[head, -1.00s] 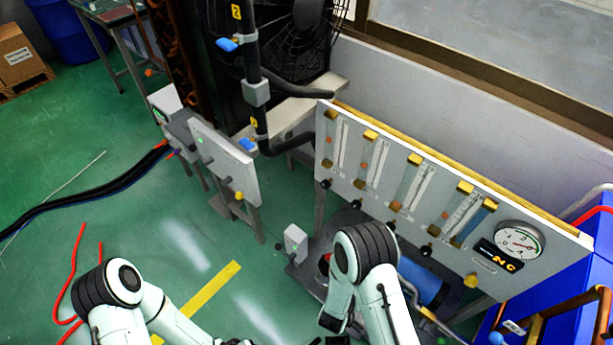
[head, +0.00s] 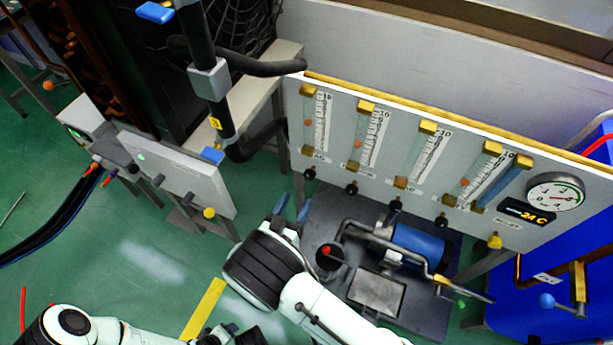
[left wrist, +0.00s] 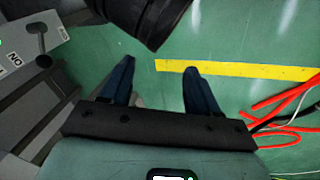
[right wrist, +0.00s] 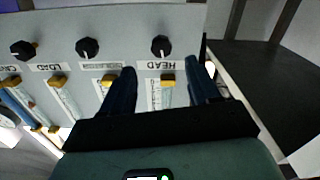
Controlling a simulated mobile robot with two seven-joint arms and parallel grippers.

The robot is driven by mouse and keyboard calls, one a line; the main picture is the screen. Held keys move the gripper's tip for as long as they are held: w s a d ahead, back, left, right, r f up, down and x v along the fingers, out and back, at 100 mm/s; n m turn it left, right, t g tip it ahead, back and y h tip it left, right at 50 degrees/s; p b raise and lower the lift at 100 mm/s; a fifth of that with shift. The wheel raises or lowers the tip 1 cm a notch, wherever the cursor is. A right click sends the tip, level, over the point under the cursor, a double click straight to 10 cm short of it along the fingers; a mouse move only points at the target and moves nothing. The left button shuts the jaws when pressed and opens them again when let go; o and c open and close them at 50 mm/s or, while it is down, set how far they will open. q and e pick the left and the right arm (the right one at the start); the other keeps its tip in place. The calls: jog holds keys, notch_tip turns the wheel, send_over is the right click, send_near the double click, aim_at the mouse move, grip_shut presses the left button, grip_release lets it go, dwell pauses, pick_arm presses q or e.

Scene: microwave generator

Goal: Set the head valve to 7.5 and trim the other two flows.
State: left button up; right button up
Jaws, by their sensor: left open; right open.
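The flow panel (head: 335,165) carries a row of upright glass flow tubes with black knobs below. The head valve knob (head: 310,173) is the leftmost; in the right wrist view the black knob (right wrist: 161,46) stands by an upside-down "HEAD" label. My right gripper (head: 291,208) is open and empty, just below the head knob in the head view; its fingertips (right wrist: 162,66) straddle the label without closing on the knob. Two other knobs are the second (head: 351,188) and third (head: 395,205). Float readings are too small to read. My left gripper (left wrist: 158,63) is open and empty over the floor.
A round gauge (head: 556,192) and a display reading about 24 C (head: 527,215) sit at the panel's right. A blue motor (head: 418,248) with pipes stands below. A smaller grey panel (head: 180,175) stands left. Red hoses (left wrist: 280,105) lie on the floor.

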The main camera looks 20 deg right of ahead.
aim_at(309, 178)
jog(key=b+x, duration=0.1)
jog(key=x, duration=0.8)
jog(key=shift+w+f, duration=0.1)
pick_arm(q)
jog(key=shift+w+a+f, duration=0.35)
jog(key=shift+f, duration=0.2)
jog(key=shift+w+a+f, duration=0.3)
jog(key=shift+f, duration=0.25)
pick_arm(e)
jog(key=shift+w+d, duration=0.2)
jog(key=shift+d, duration=0.05)
